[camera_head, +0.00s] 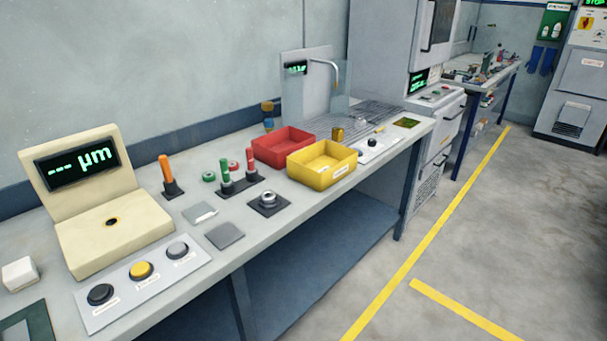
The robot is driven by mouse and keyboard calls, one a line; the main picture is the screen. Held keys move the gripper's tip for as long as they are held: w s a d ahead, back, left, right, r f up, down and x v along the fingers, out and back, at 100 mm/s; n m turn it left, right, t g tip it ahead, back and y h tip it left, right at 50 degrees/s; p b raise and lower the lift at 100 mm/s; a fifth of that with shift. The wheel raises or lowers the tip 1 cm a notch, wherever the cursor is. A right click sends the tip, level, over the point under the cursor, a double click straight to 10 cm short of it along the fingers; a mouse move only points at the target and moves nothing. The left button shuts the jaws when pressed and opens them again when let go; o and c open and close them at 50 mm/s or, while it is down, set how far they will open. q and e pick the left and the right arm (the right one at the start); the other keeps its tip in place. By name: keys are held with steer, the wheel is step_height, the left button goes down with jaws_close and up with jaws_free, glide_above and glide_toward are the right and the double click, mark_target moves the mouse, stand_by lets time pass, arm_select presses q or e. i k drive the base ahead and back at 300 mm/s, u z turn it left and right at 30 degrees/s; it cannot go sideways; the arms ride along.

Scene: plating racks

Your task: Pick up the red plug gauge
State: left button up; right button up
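The red plug gauge (250,160) stands upright in a dark holder (238,185) on the grey bench, near its middle. A green plug gauge (225,173) stands upright in the same holder, to its left. Neither of my grippers is in view.
A red bin (283,138) and a yellow bin (322,174) stand to the right. An orange upright handle (166,170) stands to the left, near the beige µm display unit (105,240). A small metal ring on a dark base (268,201) sits in front of the holder.

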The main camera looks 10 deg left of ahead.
mark_target(249, 150)
steer(key=z, duration=0.7)
steer(key=k, duration=0.95)
steer(key=z, duration=0.8)
steer(key=i, duration=1.65)
steer(key=u, duration=0.45)
steer(key=i, duration=1.2)
steer(key=u, duration=1.2)
steer(key=i, duration=0.8)
steer(key=u, duration=0.9)
